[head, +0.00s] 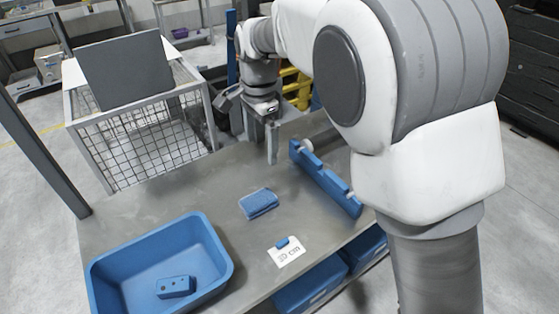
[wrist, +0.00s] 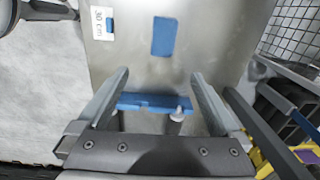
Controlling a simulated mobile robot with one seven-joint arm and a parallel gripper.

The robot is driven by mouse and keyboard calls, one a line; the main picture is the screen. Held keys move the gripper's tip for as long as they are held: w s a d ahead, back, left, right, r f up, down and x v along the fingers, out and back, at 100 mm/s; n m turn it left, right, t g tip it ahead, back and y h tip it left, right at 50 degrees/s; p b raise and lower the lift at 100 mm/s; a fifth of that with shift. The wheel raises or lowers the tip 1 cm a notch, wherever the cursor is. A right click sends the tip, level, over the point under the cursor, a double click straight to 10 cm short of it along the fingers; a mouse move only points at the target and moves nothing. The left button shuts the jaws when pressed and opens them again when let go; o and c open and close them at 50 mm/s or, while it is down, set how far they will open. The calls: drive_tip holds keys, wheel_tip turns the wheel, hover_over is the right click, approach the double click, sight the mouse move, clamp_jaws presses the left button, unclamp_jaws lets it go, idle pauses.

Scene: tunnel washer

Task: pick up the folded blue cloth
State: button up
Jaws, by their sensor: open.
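The folded blue cloth (head: 258,203) lies flat on the middle of the grey table (head: 190,190). In the wrist view the cloth (wrist: 164,37) is a small blue rectangle beyond my fingertips, fully visible. My gripper (head: 263,148) is above the table's far edge, behind the cloth and apart from it. In the wrist view my gripper (wrist: 160,73) has its two fingers spread wide with nothing held between them.
A blue bar with pale knobs (head: 325,180) stands right of the cloth. A white label card (head: 287,257) with a small blue block lies in front. A blue bin (head: 215,252) holding a blue block (head: 175,287) is front left. A wire cage (head: 140,145) stands behind.

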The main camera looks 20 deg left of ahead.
wheel_tip(320, 180, down, 3)
drive_tip(key=a, duration=0.2)
drive_tip(key=b, duration=0.2)
hover_over(258, 199)
drive_tip(key=f, duration=1)
drive_tip(key=shift+s+a+f, duration=0.1)
drive_tip(key=shift+s+a, duration=0.05)
drive_tip(key=shift+a, duration=0.1)
drive_tip(key=shift+d+f+b, duration=0.15)
drive_tip(key=shift+f+b, duration=0.2)
drive_tip(key=shift+f, duration=1.25)
drive_tip(key=shift+d+f+b, duration=0.1)
drive_tip(key=shift+f+b, duration=0.25)
drive_tip(key=shift+f, duration=1.2)
drive_tip(key=shift+w, duration=0.2)
drive_tip(key=c, duration=1.2)
drive_tip(key=shift+r, duration=0.1)
wheel_tip(258, 199, up, 5)
drive_tip(key=shift+f+p, duration=0.2)
drive_tip(key=shift+p, duration=0.35)
drive_tip(key=s+d+r, duration=0.2)
drive_tip(key=s, duration=0.1)
drive_tip(key=s+d+r, duration=0.2)
drive_tip(key=d, duration=0.1)
drive_tip(key=s+d+r+p, duration=0.1)
drive_tip(key=s+d+r, duration=0.1)
drive_tip(key=s, duration=0.1)
drive_tip(key=shift+s+d+r, duration=0.15)
drive_tip(key=shift+s+d, duration=0.2)
drive_tip(key=shift+d, duration=0.05)
